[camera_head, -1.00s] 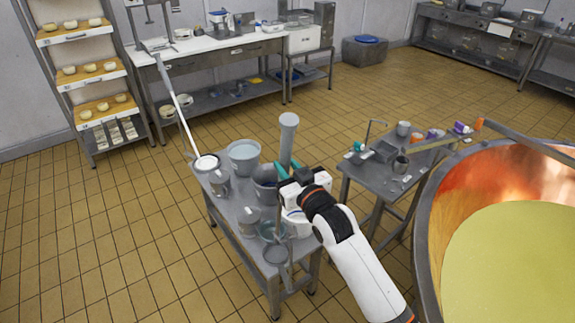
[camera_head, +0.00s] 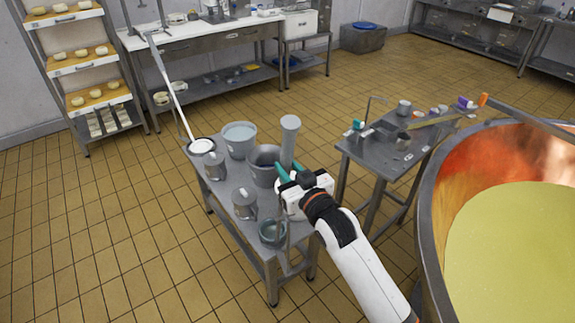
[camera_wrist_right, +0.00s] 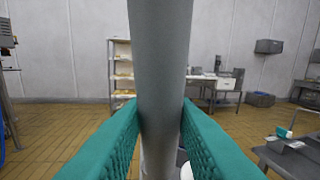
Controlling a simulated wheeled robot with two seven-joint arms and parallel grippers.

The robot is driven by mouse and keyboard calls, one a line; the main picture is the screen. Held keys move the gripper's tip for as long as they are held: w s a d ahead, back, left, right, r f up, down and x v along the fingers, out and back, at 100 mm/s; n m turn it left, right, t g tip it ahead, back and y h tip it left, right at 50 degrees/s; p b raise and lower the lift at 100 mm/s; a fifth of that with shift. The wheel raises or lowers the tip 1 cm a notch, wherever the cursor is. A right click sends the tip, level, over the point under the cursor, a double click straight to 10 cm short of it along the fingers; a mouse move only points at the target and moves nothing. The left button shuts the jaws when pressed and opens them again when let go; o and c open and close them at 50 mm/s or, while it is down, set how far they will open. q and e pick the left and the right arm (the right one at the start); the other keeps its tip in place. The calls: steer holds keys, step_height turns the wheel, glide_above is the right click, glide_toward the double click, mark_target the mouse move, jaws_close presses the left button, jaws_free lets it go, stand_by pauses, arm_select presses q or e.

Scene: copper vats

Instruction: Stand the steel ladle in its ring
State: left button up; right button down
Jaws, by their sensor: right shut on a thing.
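The steel ladle is upright, with a thick grey handle (camera_head: 289,134) rising above my right gripper (camera_head: 282,175). The gripper is shut on this handle. In the right wrist view, the green fingers press both sides of the handle (camera_wrist_right: 160,70). A round blue-grey cup (camera_head: 273,229), apparently the ladle's lower end, shows below the gripper near the steel table's front corner. A grey ring (camera_head: 272,245) appears around or just under the cup. I cannot tell whether the cup is inside it or above it. My gripper hides the middle of the ladle. My left gripper is not in view.
The steel table (camera_head: 224,190) also holds a pale bucket (camera_head: 239,141), a darker pot (camera_head: 261,163) close behind the gripper, and mugs (camera_head: 244,204). A long white-handled tool (camera_head: 172,88) stands at its left end. A copper vat (camera_head: 431,205) is at right.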

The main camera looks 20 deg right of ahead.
steer(key=shift+f, duration=0.35)
steer(key=shift+p, duration=0.4)
stand_by(0.7)
steer(key=c, duration=1.1)
jaws_free()
steer(key=shift+f, duration=0.15)
